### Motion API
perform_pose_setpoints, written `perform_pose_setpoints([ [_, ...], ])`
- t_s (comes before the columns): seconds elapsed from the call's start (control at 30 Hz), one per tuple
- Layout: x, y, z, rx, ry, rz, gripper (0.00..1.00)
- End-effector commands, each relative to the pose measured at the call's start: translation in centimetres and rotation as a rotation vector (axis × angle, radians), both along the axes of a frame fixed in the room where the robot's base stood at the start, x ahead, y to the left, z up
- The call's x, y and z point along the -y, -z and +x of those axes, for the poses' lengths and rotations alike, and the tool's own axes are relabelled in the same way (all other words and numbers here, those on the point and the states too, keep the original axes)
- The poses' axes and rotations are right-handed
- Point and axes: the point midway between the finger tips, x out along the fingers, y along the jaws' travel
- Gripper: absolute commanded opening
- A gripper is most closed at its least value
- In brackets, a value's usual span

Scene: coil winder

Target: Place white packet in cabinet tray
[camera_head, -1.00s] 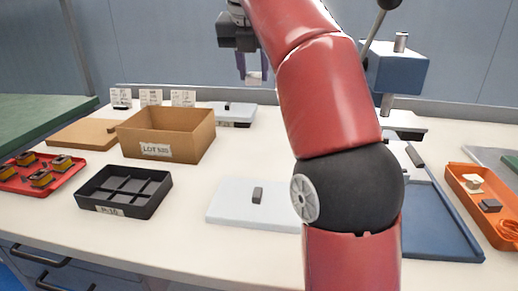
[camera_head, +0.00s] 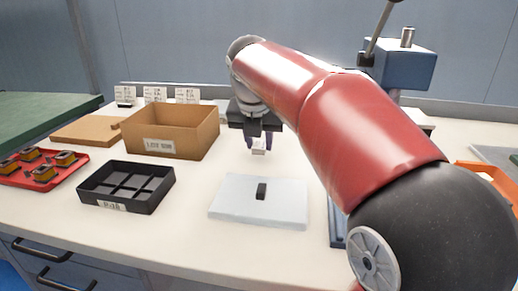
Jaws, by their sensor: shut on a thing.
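A small white packet (camera_head: 259,151) is between the fingertips of my gripper (camera_head: 262,144). My gripper is shut on it, pointing down, a little above the worktop behind the light grey lidded box. A black tray (camera_head: 109,206) with several compartments, all looking empty, stands at the left front of the worktop with a label on its front. I cannot tell for sure that this is the cabinet tray. Dark handles of closed drawers (camera_head: 42,252) show below the worktop edge at bottom left.
A cardboard box (camera_head: 172,145) stands behind the black tray. A red tray (camera_head: 14,180) with several coils is at far left. A light grey slab with a dark handle (camera_head: 240,210) lies at centre. A blue machine (camera_head: 404,68) stands at right. My arm covers much of the right.

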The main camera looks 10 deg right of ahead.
Motion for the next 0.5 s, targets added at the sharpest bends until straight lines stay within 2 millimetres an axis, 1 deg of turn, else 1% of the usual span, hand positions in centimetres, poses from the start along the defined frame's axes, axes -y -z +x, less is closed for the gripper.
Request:
perform_pose_setpoints([
  [0.03, 0.0, 0.9, 0.0, -0.001, 0.000, 0.000, 0.05],
  [0.1, 0.0, 1.5, 0.0, -0.001, 0.000, 0.000, 0.05],
  [0.5, 0.0, 2.0, 0.0, 0.000, -0.001, 0.000, 0.05],
])
